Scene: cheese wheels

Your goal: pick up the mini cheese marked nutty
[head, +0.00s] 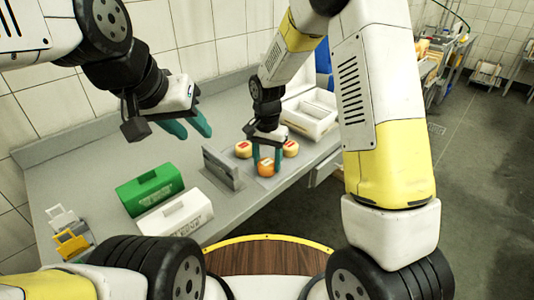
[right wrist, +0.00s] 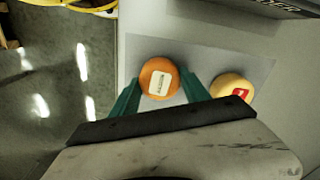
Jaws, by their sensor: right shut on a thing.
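An orange mini cheese (head: 266,170) with a white label stands between the teal fingers of my right gripper (head: 267,160), which is shut on it. In the right wrist view the orange cheese (right wrist: 158,77) sits between both fingertips; its label text is too small to read. A yellow mini cheese with a red label (right wrist: 232,88) is beside the gripper in that view. In the head view two yellow cheeses, one left (head: 243,149) and one right (head: 290,149), stand behind the orange one. My left gripper (head: 197,132) is open and empty above the counter.
A grey upright sign (head: 222,168) stands left of the cheeses on the grey counter (head: 100,170). A green box (head: 150,188) and a white box (head: 175,215) are at the front left. A white divided container (head: 312,115) is behind the cheeses.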

